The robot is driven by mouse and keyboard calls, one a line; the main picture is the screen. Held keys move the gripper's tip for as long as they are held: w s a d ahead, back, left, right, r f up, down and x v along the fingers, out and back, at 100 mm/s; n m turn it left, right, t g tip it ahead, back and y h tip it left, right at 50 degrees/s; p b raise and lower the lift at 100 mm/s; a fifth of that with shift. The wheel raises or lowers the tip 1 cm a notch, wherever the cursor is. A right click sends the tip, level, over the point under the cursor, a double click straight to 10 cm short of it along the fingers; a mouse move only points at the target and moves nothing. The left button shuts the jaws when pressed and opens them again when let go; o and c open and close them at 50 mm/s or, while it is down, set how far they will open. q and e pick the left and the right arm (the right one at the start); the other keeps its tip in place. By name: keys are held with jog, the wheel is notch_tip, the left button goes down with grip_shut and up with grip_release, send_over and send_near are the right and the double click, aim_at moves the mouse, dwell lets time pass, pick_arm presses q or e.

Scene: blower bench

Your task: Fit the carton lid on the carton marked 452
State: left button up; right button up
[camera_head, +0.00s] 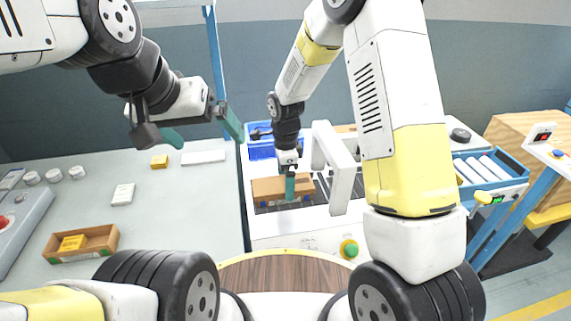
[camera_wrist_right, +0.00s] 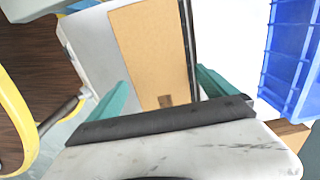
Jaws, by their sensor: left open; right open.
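A brown cardboard box (camera_head: 268,187) sits on the white machine in the middle of the head view. In the right wrist view a flat cardboard face (camera_wrist_right: 150,48) shows, with a small dark mark at its near edge. I cannot tell carton from lid, and no 452 is legible. My right gripper (camera_head: 290,188) is at this box in the head view. In the right wrist view its teal fingers (camera_wrist_right: 163,92) are open, one towards each side of the cardboard; contact is unclear. My left gripper (camera_head: 203,132) is open and empty above the left table.
A wooden tray (camera_head: 110,236) with a yellow block (camera_head: 72,242), a white box (camera_head: 122,194), a white flat piece (camera_head: 203,157) and another yellow block (camera_head: 159,161) lie on the left table. A white arch (camera_head: 338,165) stands beside the box. Blue bins (camera_head: 262,152) are behind.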

notch_tip(320, 180, up, 13)
jog(key=s+d+r+n+t+y, duration=0.2)
jog(key=s+d+r+n+t, duration=0.1)
jog(key=s+d+r+n, duration=0.75)
jog(key=s+d+r+n+t, duration=0.3)
jog(key=s+n, duration=0.3)
jog(key=s, duration=0.3)
jog(key=shift+v, duration=0.9)
jog(key=shift+w+d, duration=0.1)
jog(key=shift+d, duration=0.15)
